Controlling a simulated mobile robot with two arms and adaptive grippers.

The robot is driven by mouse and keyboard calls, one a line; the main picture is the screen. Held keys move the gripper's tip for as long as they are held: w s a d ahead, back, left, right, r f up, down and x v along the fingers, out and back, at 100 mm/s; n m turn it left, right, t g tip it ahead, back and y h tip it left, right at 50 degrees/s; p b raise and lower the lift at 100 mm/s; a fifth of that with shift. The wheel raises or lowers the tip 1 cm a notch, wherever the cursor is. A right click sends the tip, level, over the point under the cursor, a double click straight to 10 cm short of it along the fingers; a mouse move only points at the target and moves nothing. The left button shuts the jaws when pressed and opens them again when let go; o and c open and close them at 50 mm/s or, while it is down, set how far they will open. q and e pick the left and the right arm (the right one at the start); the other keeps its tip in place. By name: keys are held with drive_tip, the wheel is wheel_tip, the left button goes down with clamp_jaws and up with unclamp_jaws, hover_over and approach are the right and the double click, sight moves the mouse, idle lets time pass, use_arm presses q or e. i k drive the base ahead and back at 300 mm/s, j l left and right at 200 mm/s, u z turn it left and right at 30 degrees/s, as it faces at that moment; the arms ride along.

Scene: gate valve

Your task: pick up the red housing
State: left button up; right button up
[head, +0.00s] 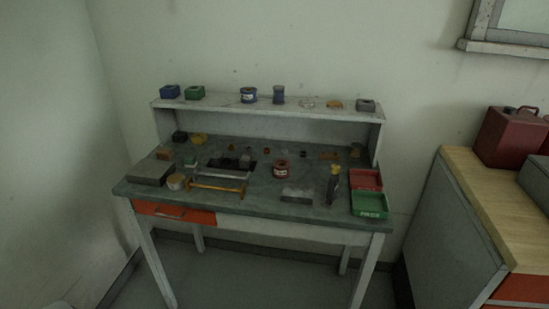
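A small red round piece with a pale mark on its front (281,169) stands upright near the middle of the green-grey bench top. I take it for the red housing, though it is too small and dim for detail. Nothing touches it that I can see. Neither of my grippers shows in the head view.
The workbench (240,215) carries a yellow-handled tool (217,187), a grey block (297,195), a red tray (366,179) and a green tray (369,205). Small parts line its back. A wood-topped cabinet (470,180) with a red can (507,138) stands to the right.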

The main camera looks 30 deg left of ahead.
sight(280, 173)
drive_tip(key=u, duration=1)
